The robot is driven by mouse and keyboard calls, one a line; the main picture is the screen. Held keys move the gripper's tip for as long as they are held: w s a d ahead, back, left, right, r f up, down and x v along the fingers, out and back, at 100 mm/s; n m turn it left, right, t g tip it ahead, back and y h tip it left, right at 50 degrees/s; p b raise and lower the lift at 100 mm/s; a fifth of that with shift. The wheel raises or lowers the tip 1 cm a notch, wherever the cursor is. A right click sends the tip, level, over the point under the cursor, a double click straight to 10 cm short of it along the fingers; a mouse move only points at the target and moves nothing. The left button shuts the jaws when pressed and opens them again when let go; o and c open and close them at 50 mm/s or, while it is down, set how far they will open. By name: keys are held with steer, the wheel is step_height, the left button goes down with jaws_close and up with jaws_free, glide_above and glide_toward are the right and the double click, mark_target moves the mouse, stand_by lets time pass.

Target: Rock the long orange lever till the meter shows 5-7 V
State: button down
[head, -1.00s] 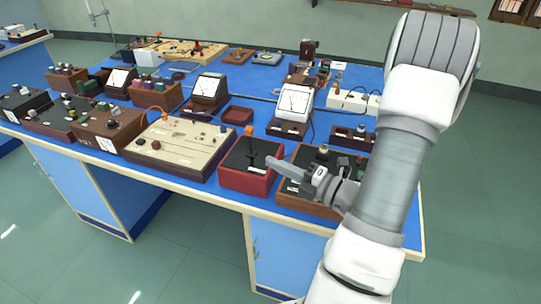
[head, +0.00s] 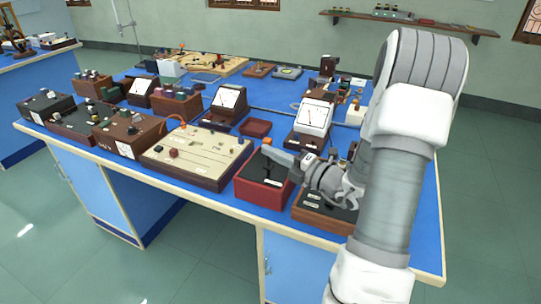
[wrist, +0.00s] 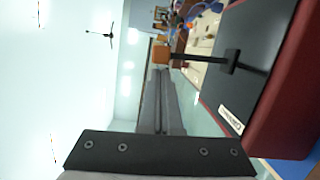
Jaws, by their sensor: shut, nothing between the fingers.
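The long lever has an orange knob (head: 267,141) on a thin dark shaft, which also shows in the wrist view (wrist: 200,58). It stands on the black top of a red box (head: 259,194) at the bench's front edge. My gripper (head: 266,151) is shut and empty, its tips right by the knob. In the wrist view the fingers (wrist: 160,78) end close to the orange knob (wrist: 161,54); I cannot tell whether they touch. A white-faced meter (head: 314,115) stands behind the box to the right; its reading is too small to tell.
A cream panel (head: 195,158) with knobs sits left of the red box. A brown-framed box (head: 318,215) lies to its right, partly behind my arm. Another meter (head: 229,99) stands farther left. Small boxes crowd the blue bench.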

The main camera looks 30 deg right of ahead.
steer(key=shift+r, duration=0.1)
steer(key=shift+w+d+r+p, duration=0.2)
steer(key=shift+d+p, duration=0.05)
steer(key=shift+p, duration=0.7)
steer(key=shift+w+d+p, duration=0.1)
steer(key=shift+d+p, duration=0.05)
steer(key=shift+p, duration=0.3)
steer(key=shift+w+d+f+m, duration=0.1)
steer(key=shift+d+m, duration=0.05)
steer(key=shift+m, duration=0.15)
